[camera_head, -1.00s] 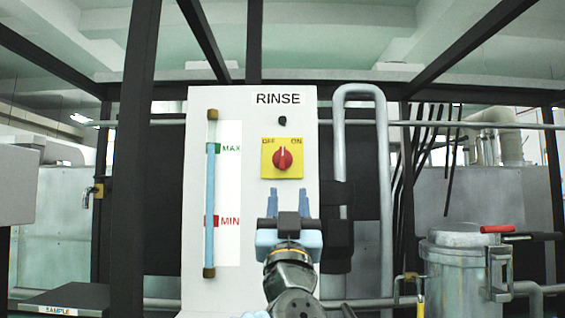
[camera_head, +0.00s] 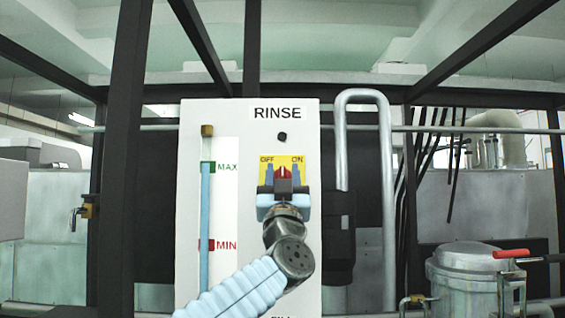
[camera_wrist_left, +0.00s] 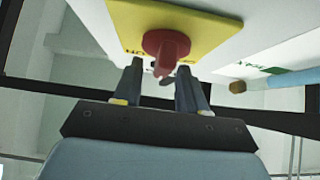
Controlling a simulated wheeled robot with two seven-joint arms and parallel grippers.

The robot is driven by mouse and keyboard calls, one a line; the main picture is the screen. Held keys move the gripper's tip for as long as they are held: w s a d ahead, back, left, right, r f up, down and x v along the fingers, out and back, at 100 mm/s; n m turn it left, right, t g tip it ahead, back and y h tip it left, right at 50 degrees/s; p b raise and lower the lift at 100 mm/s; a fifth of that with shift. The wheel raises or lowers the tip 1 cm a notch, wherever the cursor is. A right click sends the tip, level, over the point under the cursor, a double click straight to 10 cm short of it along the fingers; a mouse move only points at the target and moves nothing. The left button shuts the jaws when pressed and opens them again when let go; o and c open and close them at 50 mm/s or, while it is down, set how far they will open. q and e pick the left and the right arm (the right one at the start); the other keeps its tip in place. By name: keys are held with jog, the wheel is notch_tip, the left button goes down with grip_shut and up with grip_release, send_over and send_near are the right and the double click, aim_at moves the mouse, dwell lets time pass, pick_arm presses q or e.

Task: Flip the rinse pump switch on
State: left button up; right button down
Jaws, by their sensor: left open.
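The rinse pump switch is a red rotary knob (camera_head: 283,173) on a yellow plate (camera_head: 267,160) marked OFF and ON, on the white RINSE panel (camera_head: 220,120). The knob's lower part is hidden in the head view. In the left wrist view the red knob (camera_wrist_left: 166,48) stands out from the yellow plate (camera_wrist_left: 205,24). My left gripper (camera_head: 283,180) is open in front of the plate, with one finger on each side of the knob. In the wrist view its fingertips (camera_wrist_left: 158,72) are near the knob; I cannot tell whether they touch it. My right gripper is not in view.
A level tube (camera_head: 205,215) with MAX and MIN marks runs down the panel's left side. A dark frame post (camera_head: 122,180) stands to the left. A bent grey pipe (camera_head: 386,200) and a metal vessel (camera_head: 470,285) with a red-tipped handle (camera_head: 511,254) are at right.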

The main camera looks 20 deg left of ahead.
pick_arm(q)
jog(key=shift+w+a+r, duration=0.1)
jog(key=shift+w+r, duration=0.15)
jog(key=shift+w, duration=0.05)
jog(key=shift+c, duration=0.4)
grip_shut()
jog(key=shift+m+h, duration=0.4)
jog(key=shift+m, duration=0.1)
jog(key=shift+w+d+f+m+g+h, duration=0.1)
jog(key=shift+m+g+h, duration=0.05)
jog(key=shift+m+h, duration=1.8)
jog(key=shift+d+f+m+g+h, duration=0.1)
jog(key=shift+m+g+h, duration=0.1)
jog(key=shift+m+h, duration=1.7)
jog(key=shift+w+d+f+m+g+h, duration=0.1)
jog(key=shift+m+g+h, duration=0.05)
jog(key=shift+m+h, duration=1.75)
jog(key=shift+m, duration=0.45)
